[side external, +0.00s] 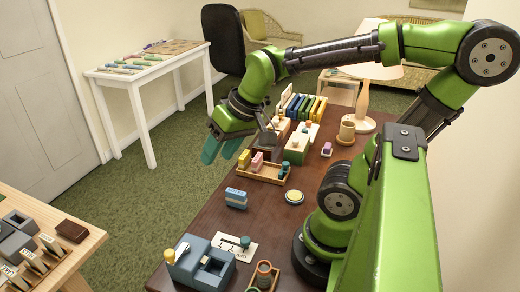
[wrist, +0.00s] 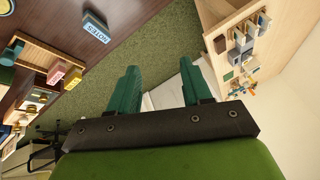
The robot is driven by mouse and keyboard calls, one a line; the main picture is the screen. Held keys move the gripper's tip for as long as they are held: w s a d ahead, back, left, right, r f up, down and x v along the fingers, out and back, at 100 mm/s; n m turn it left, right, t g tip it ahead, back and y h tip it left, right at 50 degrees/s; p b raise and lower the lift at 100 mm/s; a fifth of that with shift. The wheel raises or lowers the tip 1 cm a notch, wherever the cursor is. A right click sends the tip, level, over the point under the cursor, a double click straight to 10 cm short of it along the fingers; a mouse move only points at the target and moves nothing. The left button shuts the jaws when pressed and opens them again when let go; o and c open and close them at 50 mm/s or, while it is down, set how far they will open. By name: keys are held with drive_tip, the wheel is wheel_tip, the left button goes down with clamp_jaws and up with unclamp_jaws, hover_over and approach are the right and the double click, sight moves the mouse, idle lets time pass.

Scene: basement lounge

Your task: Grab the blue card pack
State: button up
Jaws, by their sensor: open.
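A small blue pack (side external: 236,198) lies on the dark brown table, left of a yellow round piece. In the wrist view a blue box-like pack (wrist: 95,27) with pale lettering shows near the top left. I cannot tell for certain that it is the card pack. My gripper (side external: 222,149) is in the air past the table's left edge, behind and above the blue pack and apart from it. In the wrist view its two teal fingers are spread with nothing between them (wrist: 157,84).
A wooden tray (side external: 258,177) with pink and yellow blocks stands behind the pack. The yellow round piece (side external: 294,197), a grey-blue device (side external: 201,264) and a white labelled card (side external: 235,247) are nearby. Bare table surrounds the pack.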

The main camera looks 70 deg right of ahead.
sight(236, 192)
drive_tip(key=w+d+f+n+g+h, duration=0.1)
drive_tip(key=d+f+n+g, duration=0.35)
drive_tip(key=d, duration=0.35)
drive_tip(key=shift+g, duration=0.45)
wheel_tip(236, 192, down, 11)
drive_tip(key=shift+w+d+r, duration=0.1)
drive_tip(key=shift+w+d+f, duration=0.1)
drive_tip(key=shift+f, duration=1.45)
drive_tip(key=shift+w+d+f, duration=0.1)
drive_tip(key=shift+f, duration=1.4)
clamp_jaws()
